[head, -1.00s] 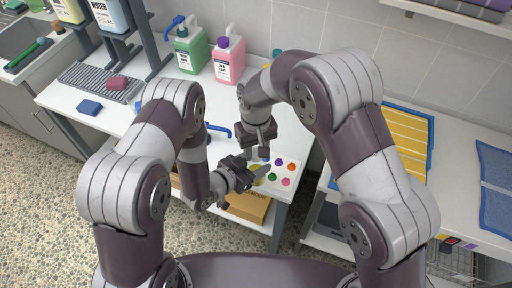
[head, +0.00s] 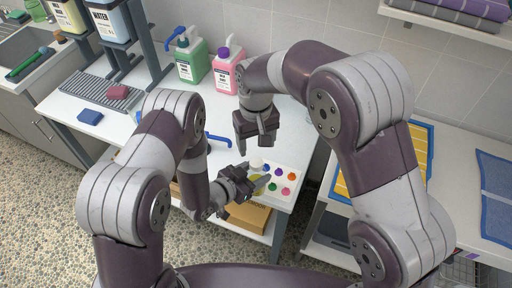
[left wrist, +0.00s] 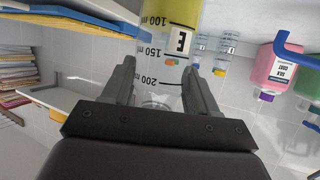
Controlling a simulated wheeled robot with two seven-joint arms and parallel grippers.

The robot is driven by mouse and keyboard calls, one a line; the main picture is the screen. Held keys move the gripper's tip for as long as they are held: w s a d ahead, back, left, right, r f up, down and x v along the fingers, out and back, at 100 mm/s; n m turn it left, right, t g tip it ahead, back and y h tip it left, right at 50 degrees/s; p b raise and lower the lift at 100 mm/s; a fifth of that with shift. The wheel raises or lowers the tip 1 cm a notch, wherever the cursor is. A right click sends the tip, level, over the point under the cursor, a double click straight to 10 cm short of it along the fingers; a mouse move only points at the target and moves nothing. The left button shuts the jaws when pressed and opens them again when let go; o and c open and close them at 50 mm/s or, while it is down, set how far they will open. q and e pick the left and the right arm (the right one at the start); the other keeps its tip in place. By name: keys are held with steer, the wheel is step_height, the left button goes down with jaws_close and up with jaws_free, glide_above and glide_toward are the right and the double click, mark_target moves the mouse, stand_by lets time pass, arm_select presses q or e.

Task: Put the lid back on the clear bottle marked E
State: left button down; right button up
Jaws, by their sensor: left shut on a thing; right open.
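The clear bottle marked E (left wrist: 180,42) holds yellow liquid and stands between the fingers of my left gripper (left wrist: 157,90). In the head view my left gripper (head: 243,186) is shut on this bottle, with its yellow part (head: 262,183) showing beside the fingers. A pale round thing (head: 257,161) shows above the yellow part; I cannot tell if it is the bottle's top or a lid. My right gripper (head: 257,143) is open just above it, apart from it.
A green jug (head: 189,60) and a pink jug (head: 226,68) stand at the back of the white table. A blue block (head: 89,117) and a dark red block (head: 117,92) lie at the left. A cardboard box (head: 248,216) is on the shelf below. A yellow striped mat (head: 368,165) lies at the right.

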steer(key=shift+d, duration=0.1)
stand_by(0.4)
steer(key=s+d+r+m, duration=0.1)
steer(key=d+r+m, duration=0.1)
steer(key=d, duration=0.6)
steer(key=s+d+r+m, duration=0.1)
steer(key=d+r+m, duration=0.1)
steer(key=d, duration=0.6)
steer(key=s+d+f, duration=0.2)
steer(key=s+d, duration=0.1)
steer(key=s, duration=0.3)
steer(key=s+d+f+m+t, duration=0.1)
steer(key=s+d+f, duration=0.1)
steer(key=s, duration=0.3)
steer(key=shift+s+d+f, duration=0.15)
steer(key=shift+s+d, duration=0.2)
steer(key=shift+d, duration=0.2)
